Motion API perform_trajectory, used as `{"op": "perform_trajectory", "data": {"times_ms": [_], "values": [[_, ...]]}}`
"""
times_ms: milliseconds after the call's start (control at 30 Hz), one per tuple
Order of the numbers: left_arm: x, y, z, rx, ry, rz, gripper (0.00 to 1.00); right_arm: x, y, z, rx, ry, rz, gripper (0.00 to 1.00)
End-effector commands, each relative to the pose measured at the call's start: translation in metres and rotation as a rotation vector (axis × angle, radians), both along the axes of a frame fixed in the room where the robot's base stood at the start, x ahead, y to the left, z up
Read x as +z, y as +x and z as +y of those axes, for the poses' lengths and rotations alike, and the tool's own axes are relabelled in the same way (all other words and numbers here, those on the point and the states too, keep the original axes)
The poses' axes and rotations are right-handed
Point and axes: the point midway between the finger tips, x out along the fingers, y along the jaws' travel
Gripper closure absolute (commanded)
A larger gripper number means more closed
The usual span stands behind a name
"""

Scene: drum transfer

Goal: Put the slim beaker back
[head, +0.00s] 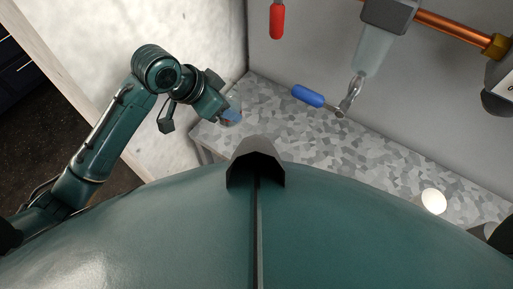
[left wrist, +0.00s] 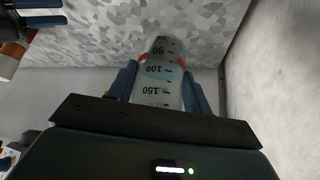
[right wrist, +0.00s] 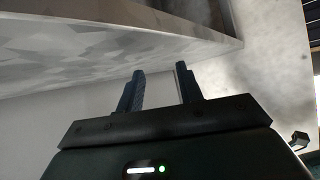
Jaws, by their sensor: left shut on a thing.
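The slim beaker (left wrist: 160,73) is clear, with dark graduation marks, and sits between the fingers of my left gripper (left wrist: 161,80) in the left wrist view. In the head view my left gripper (head: 226,112) is at the left end of the speckled counter, shut on the beaker (head: 234,102), which shows only in part. I cannot tell whether the beaker's base touches the counter. My right gripper (right wrist: 160,69) is open and empty in the right wrist view, below a counter edge. It does not show clearly in the head view.
The speckled counter (head: 370,155) is mostly bare. Above it are a blue-handled valve (head: 308,96), a red handle (head: 277,22) and a copper pipe (head: 450,27). A pale round thing (head: 433,201) is at the right. A white wall (head: 205,45) stands close on the left.

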Motion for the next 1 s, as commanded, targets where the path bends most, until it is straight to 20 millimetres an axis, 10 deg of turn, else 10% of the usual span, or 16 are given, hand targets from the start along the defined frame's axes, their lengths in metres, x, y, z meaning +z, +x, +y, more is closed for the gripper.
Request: {"op": "perform_trajectory", "data": {"times_ms": [333, 1000], "values": [[-0.031, 0.013, -0.058, -0.371, 0.0, -0.002, 0.76, -0.006, 0.001, 0.007, 0.02, 0.022, -0.039, 0.64], [-0.108, 0.012, -0.063, -0.409, 0.002, 0.001, 0.76, -0.004, 0.003, 0.008, 0.019, 0.03, -0.049, 0.64]]}}
